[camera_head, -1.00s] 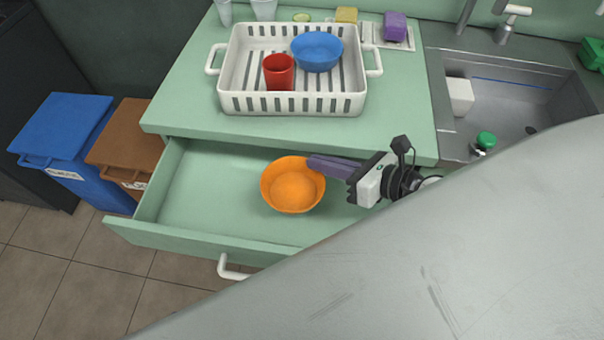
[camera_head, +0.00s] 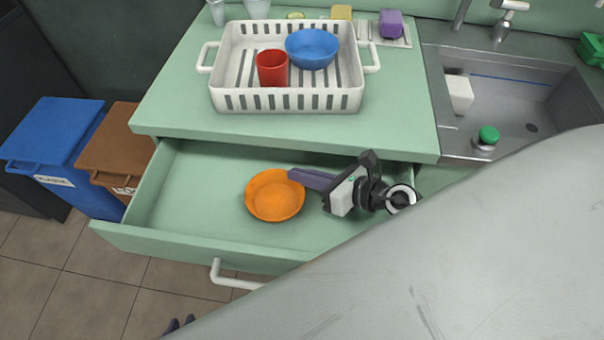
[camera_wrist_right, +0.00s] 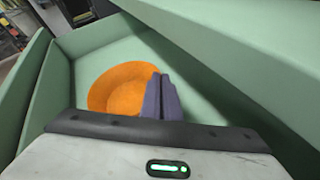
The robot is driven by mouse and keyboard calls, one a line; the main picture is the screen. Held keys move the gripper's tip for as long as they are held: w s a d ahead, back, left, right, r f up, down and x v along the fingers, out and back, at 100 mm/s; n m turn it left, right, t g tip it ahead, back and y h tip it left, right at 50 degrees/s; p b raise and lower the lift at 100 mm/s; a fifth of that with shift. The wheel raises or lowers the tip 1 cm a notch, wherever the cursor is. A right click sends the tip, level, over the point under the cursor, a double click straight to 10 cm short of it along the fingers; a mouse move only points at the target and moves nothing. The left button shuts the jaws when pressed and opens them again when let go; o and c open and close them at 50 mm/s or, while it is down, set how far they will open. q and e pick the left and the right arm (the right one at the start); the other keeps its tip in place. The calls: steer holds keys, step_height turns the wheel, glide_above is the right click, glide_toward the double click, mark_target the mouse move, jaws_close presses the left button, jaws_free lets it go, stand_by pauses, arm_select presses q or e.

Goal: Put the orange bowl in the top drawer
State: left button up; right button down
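The orange bowl (camera_head: 274,196) is upright inside the open top drawer (camera_head: 185,190), low near its floor; I cannot tell whether it touches the floor. My right gripper (camera_head: 300,178) reaches into the drawer from the right, its purple-grey fingers close together at the bowl's right rim. In the right wrist view the orange bowl (camera_wrist_right: 118,90) meets the fingers (camera_wrist_right: 162,98), which look shut on its rim. Two dark fingertips of my left gripper (camera_head: 180,324) show at the bottom edge; the rest is hidden.
A white dish rack (camera_head: 285,101) with a red cup (camera_head: 272,68) and blue bowl (camera_head: 312,48) stands on the counter above. The drawer handle (camera_head: 232,276) faces front. A sink (camera_head: 515,110) is at right; blue (camera_head: 55,140) and brown (camera_head: 110,150) bins stand left. The drawer's left part is empty.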

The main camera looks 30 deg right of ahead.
steer(key=shift+f, duration=0.15)
steer(key=c, duration=2)
jaws_free()
steer(key=shift+r, duration=0.3)
steer(key=v, duration=0.7)
steer(key=b+v, duration=0.1)
steer(key=v, duration=0.2)
steer(key=shift+s+d+f, duration=0.15)
steer(key=shift+s+f, duration=0.05)
steer(key=shift+s, duration=0.05)
steer(key=shift+v, duration=0.8)
steer(key=shift+w+r, duration=0.1)
steer(key=shift+r, duration=0.15)
